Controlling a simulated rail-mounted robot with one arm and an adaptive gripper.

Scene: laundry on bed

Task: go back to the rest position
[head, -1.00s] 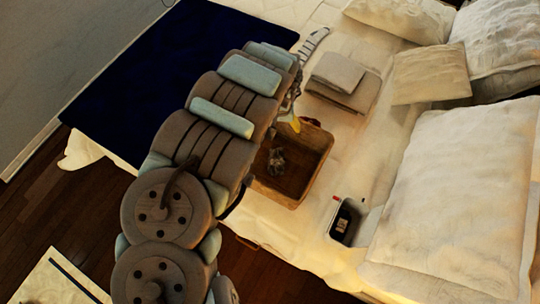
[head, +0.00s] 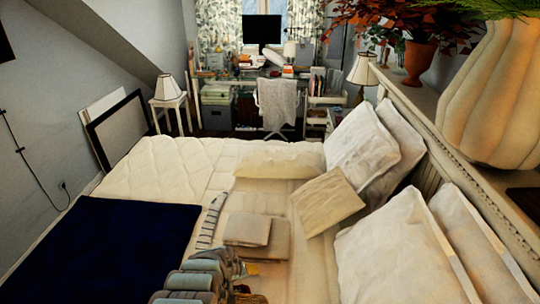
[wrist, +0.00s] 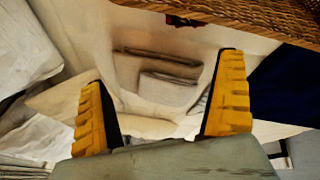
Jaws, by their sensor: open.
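My gripper (wrist: 164,72) shows in the wrist view with its two yellow ribbed fingers wide apart and nothing between them. In the head view my arm comes in at the bottom edge, and a bit of yellow finger (head: 252,269) shows beside it. The gripper is over the bed, close to a wicker basket (wrist: 255,18), whose rim crosses the top of the wrist view. Only a sliver of the basket shows at the bottom of the head view (head: 252,298).
Folded beige cloths (head: 247,230) lie on the bed just beyond my gripper. A striped cloth (head: 211,220) lies left of them. A dark blue blanket (head: 100,245) covers the left side. Pillows (head: 395,260) line the right. A shelf with a large vase (head: 495,95) stands at far right.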

